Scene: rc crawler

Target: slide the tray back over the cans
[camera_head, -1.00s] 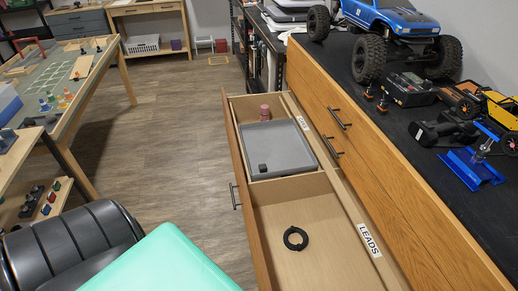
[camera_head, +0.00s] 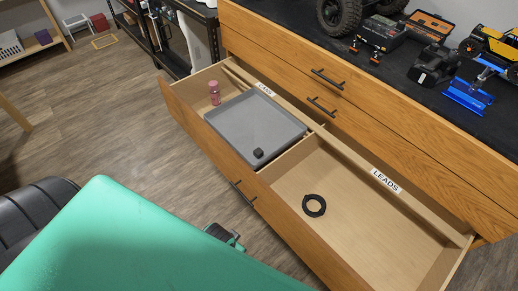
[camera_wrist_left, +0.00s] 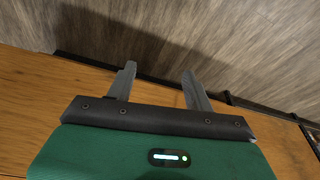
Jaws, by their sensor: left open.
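The grey tray (camera_head: 240,116) sits in the far compartment of the open drawer, with a small black block (camera_head: 258,153) on it near its front corner. One pinkish-red can (camera_head: 214,93) stands uncovered beyond the tray's far-left edge. Anything under the tray is hidden. My left gripper (camera_head: 226,236) is low outside the drawer front, partly hidden by my teal arm. In the left wrist view its two fingers (camera_wrist_left: 158,70) are apart and empty, over the wooden front and the floor. My right gripper is not in view.
A black ring (camera_head: 314,206) lies in the near compartment, labelled LEADS (camera_head: 386,181). The drawer front (camera_head: 205,145) has a dark bar handle (camera_head: 242,193) near my left gripper. The black worktop (camera_head: 420,95) above holds vehicles and tools. Floor left of the drawer is clear.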

